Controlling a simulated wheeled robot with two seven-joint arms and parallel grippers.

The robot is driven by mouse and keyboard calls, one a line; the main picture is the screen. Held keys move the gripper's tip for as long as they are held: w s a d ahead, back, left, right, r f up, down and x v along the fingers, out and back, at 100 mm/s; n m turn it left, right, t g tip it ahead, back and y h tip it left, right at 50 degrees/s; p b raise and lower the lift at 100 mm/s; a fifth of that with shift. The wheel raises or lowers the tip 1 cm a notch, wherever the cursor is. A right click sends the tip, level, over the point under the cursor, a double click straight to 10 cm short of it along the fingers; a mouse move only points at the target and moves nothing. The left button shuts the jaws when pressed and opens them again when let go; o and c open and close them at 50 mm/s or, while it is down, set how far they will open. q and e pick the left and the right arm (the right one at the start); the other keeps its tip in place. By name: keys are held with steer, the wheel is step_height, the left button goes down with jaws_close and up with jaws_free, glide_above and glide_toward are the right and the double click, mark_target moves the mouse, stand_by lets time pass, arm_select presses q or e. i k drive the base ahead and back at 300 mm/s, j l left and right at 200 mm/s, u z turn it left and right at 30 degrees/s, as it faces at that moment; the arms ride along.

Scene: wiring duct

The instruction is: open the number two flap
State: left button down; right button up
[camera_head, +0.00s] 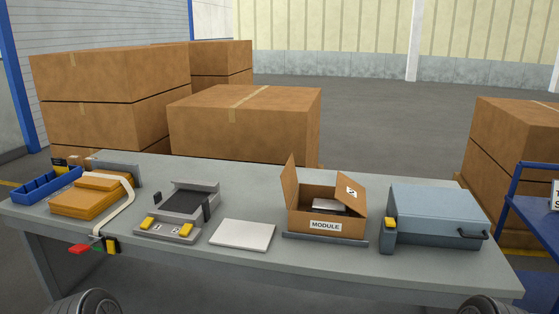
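An open cardboard box (326,222) labelled MODULE sits on a dark base right of the table's middle. The number two flap (351,191), marked with a "2" on a white label, is at the box's right side; it is raised and tilted, not flat over the opening. Another flap (290,181) stands nearly upright at the left side. A pale grey item (327,205) shows inside the box, partly hidden by the walls. Neither of my grippers is in view.
On the grey table (270,275) are a white panel (242,234), a grey fixture (179,212) with yellow blocks, orange pads (85,202), a blue bin (45,186) and a blue-grey case (437,215) close right of the box. Large cartons (245,125) stand behind.

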mark_target(352, 194)
steer(key=i+j, duration=0.1)
steer(key=j, duration=0.25)
steer(key=j+u, duration=0.15)
steer(key=j, duration=0.2)
steer(key=i+j, duration=0.15)
steer(key=j, duration=0.2)
steer(key=i+j+u, duration=0.1)
steer(key=j, duration=0.25)
